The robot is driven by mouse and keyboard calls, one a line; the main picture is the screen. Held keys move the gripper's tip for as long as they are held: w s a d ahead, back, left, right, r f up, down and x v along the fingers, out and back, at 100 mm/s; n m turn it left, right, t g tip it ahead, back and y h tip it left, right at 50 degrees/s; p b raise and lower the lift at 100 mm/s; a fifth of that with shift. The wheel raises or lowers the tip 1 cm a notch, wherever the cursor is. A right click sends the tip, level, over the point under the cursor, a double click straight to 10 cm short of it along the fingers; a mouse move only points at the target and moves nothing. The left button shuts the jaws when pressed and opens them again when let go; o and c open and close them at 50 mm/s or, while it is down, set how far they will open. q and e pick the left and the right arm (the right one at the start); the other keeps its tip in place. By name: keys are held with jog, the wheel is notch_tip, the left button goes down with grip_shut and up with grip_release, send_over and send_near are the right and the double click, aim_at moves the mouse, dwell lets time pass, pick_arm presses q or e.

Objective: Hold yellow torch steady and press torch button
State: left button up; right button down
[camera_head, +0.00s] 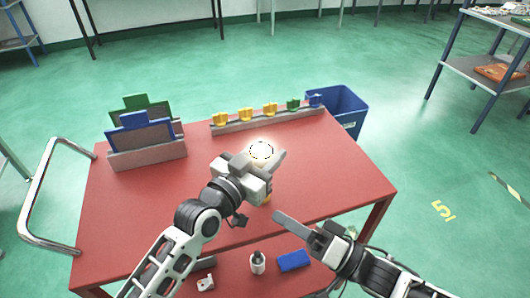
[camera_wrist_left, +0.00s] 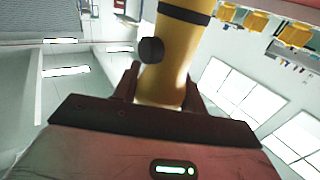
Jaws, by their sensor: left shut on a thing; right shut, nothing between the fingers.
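The yellow torch (camera_wrist_left: 178,50) stands between the fingers of my left gripper (camera_head: 262,168), which is shut on it above the red table. In the left wrist view its yellow body, a black band and a round black button (camera_wrist_left: 150,50) show. In the head view the torch's round end (camera_head: 261,150) faces up and looks bright white. A bit of yellow shows under the gripper, and the button is hidden there. My right gripper (camera_head: 279,217) is shut and empty, below and to the right of the torch, apart from it, over the table's front part.
The red table (camera_head: 340,180) has a rack (camera_head: 148,154) with green and blue panels at left. A rail (camera_head: 265,121) with several yellow, green and blue pieces lies at the back. A blue bin (camera_head: 345,105) is beyond it. A lower shelf holds a bottle (camera_head: 257,263) and a blue block (camera_head: 293,261).

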pick_arm(q)
jog(key=o, duration=1.2)
